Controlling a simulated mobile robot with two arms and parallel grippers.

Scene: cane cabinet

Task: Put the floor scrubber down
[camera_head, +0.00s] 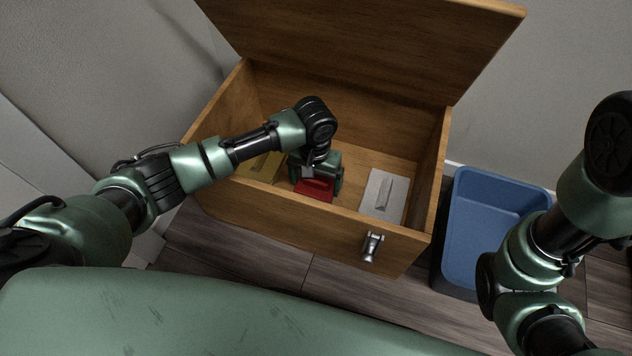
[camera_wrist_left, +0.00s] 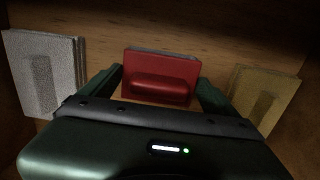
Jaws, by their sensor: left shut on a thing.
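My left gripper (camera_head: 316,178) reaches down into the open wooden box (camera_head: 327,220) and is shut on a red scrubber, the floor scrubber (camera_head: 313,190). In the left wrist view the red scrubber (camera_wrist_left: 161,78) sits between the two fingers (camera_wrist_left: 160,92), its raised handle facing me. It is low inside the box, near the front wall, between a white pad (camera_head: 384,193) and a yellow pad (camera_head: 262,167). I cannot tell whether it touches the box floor. My right gripper is out of view; only parts of the right arm show.
The box lid (camera_head: 370,40) stands open at the back. A metal latch (camera_head: 371,246) is on the box front. A blue bin (camera_head: 488,215) stands on the floor right of the box, near my right arm. Bare box floor shows behind the white pad.

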